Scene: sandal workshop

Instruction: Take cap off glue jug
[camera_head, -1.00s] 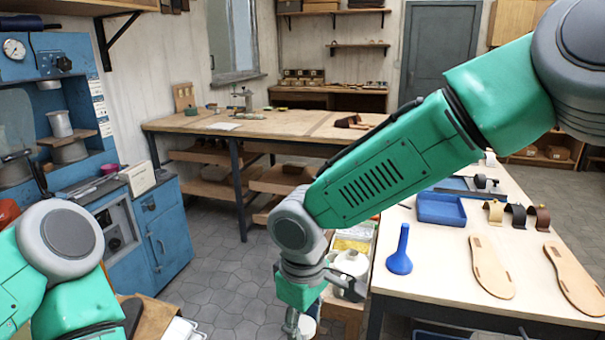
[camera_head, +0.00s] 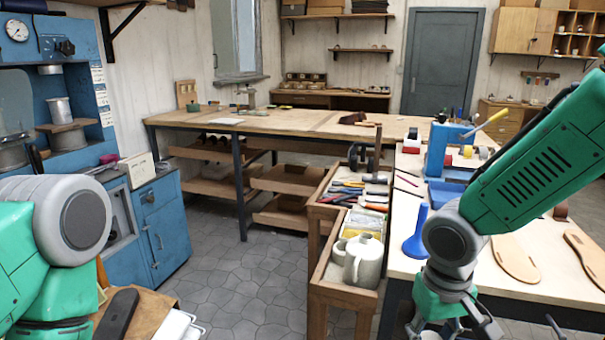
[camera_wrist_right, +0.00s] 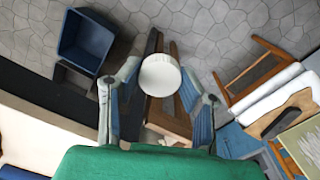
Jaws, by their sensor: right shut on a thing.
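The white glue jug (camera_head: 363,262) stands upright in a wooden tray compartment left of the workbench in the head view. Its handle shows, and I cannot make out its mouth clearly. My right gripper (camera_head: 448,328) is at the bottom of the head view, right of the jug and apart from it, over the bench's near left edge. In the right wrist view its fingers are shut on a round white cap (camera_wrist_right: 160,74), held between the fingertips above the floor. In the head view the fingertips are largely cut off. My left arm is at the left edge; its gripper is not in view.
The wooden tray (camera_head: 330,268) also holds a yellow box and several tools. In the wrist view a blue bin (camera_wrist_right: 87,42) stands on the left.

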